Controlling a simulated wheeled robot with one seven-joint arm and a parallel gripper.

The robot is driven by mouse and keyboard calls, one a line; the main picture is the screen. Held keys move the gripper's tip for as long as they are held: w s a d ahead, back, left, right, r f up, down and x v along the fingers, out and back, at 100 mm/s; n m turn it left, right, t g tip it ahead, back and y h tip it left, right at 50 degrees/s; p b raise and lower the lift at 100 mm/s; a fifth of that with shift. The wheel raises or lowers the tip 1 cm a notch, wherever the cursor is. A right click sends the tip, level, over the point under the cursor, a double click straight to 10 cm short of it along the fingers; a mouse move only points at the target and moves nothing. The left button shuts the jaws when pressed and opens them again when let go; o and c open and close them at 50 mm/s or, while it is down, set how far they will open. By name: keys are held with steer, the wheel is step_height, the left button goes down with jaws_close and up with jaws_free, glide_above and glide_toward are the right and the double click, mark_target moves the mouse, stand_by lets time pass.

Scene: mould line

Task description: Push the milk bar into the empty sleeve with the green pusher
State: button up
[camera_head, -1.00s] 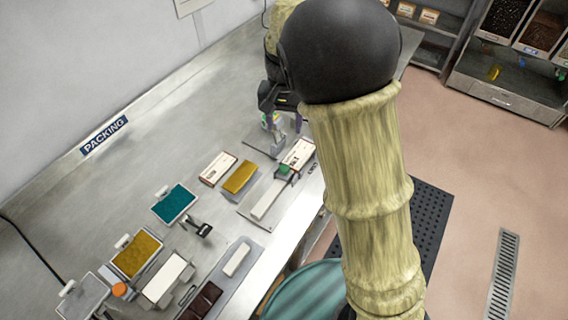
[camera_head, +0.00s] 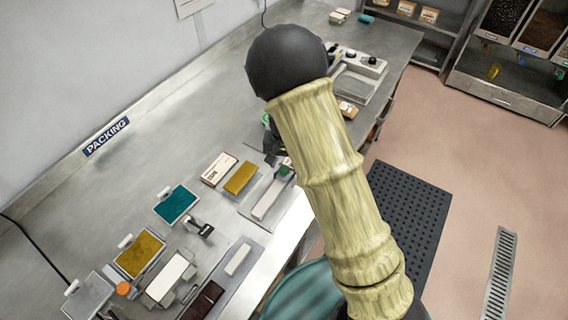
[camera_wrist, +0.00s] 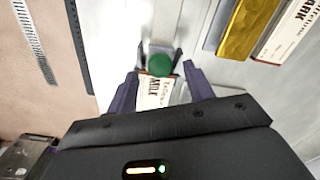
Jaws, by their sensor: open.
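The green pusher (camera_head: 286,169) stands at the far end of a pale straight channel (camera_head: 268,199), partly beside my arm. In the wrist view the round green top of the pusher (camera_wrist: 160,64) lies between the purple fingers of my gripper (camera_wrist: 160,86), which are spread apart with gaps on both sides. A white sleeve marked MILK (camera_wrist: 155,92) lies just beyond the pusher, between the fingers; my arm hides it in the head view. I cannot make out the milk bar or whether it is inside the sleeve.
A gold bar (camera_head: 240,178) and a white DARK sleeve (camera_head: 218,168) lie left of the channel. A teal tray (camera_head: 176,204), an ochre tray (camera_head: 139,254) and a white block (camera_head: 170,279) stand nearer.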

steer(key=shift+s+f, duration=0.1)
steer(key=shift+f, duration=0.8)
